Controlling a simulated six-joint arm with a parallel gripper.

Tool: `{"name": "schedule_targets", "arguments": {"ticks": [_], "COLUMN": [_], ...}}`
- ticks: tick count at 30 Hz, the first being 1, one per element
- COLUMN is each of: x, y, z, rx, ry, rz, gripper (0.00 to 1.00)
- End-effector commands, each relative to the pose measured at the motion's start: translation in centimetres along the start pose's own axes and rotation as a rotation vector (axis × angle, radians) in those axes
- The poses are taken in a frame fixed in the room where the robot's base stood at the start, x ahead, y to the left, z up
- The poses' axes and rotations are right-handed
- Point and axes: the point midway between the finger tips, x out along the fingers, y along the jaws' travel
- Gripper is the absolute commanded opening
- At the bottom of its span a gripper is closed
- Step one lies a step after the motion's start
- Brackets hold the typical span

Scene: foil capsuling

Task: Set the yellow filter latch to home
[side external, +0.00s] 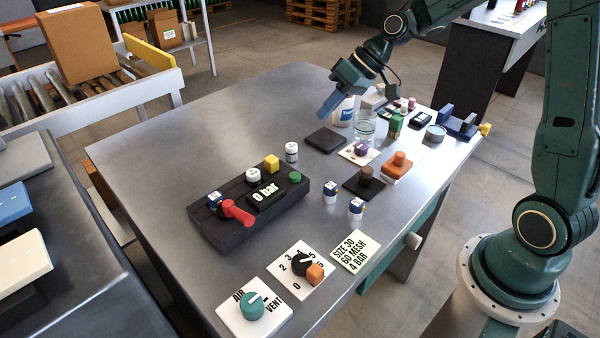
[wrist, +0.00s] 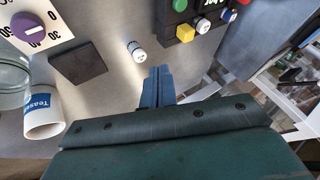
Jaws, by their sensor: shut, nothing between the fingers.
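A yellow block-shaped part (side external: 271,162) sits on the back edge of a dark base (side external: 225,237), beside a white cap and a green button. It also shows in the wrist view (wrist: 185,33). A second small yellow part (side external: 485,129) is at the table's far right, by a blue fixture. No label shows which one is the filter latch. My gripper (side external: 326,106) is shut and empty, above the back of the table and well apart from both yellow parts. Its blue fingers (wrist: 157,86) show together in the wrist view.
The dark base carries a red lever (side external: 238,212) and a "0 bar" display (side external: 266,194). A clear jar (side external: 365,125) and a white tub (side external: 343,112) stand near my gripper. A card (side external: 355,251) reads "SIZE 30, 60 MESH, 4 BAR". The table's left part is clear.

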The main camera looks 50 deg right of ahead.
Motion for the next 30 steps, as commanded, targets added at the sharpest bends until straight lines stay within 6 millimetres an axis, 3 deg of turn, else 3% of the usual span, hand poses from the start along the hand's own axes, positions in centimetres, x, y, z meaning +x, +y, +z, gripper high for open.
{"name": "schedule_targets", "arguments": {"ticks": [11, 30], "x": [1.2, 10.2], "y": [-0.1, -0.1], "z": [0.0, 0.1], "rx": [-0.001, -0.001], "ry": [-0.002, -0.004], "rz": [-0.002, -0.001], "gripper": [0.00, 0.00]}}
